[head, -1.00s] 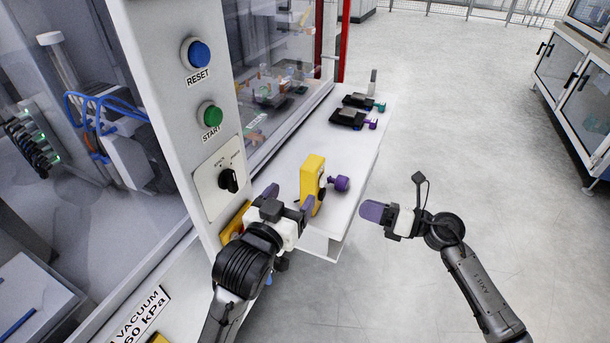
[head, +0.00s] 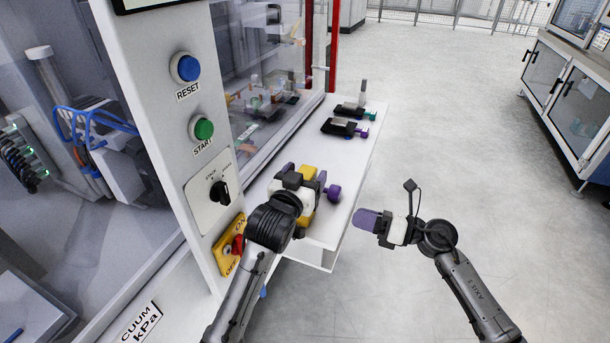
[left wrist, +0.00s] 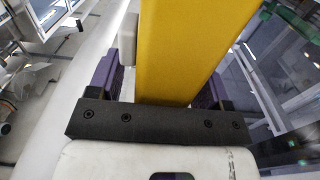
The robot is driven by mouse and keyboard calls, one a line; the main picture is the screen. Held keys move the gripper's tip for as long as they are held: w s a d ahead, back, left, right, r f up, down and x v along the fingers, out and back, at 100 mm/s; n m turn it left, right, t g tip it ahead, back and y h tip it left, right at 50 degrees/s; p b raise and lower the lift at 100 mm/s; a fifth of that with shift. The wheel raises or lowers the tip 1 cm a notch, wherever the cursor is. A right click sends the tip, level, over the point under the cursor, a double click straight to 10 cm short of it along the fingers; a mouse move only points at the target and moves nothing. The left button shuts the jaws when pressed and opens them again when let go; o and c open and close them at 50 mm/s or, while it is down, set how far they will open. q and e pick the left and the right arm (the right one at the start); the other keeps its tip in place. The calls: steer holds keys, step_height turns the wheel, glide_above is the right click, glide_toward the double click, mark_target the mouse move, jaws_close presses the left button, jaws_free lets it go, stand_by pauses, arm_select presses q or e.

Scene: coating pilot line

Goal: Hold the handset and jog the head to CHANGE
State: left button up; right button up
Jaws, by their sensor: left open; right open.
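The yellow handset (head: 307,172) stands on the white shelf, mostly hidden behind my left gripper in the head view. My left gripper (head: 303,178) is open around the handset. In the left wrist view the yellow body (left wrist: 180,50) rises between the two purple finger pads, with a pale block on its left side. Whether the pads touch it cannot be told. My right gripper (head: 367,220) is open and empty, right of the shelf above the floor.
The white shelf (head: 350,185) holds two dark fixtures (head: 345,128) farther back. Left of it a grey panel carries a blue RESET button (head: 185,68), a green START button (head: 202,128), a black selector (head: 220,192) and a red-and-yellow switch (head: 232,248).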

arm_select(q)
steer(key=c, duration=1.1)
steer(key=shift+c, duration=0.2)
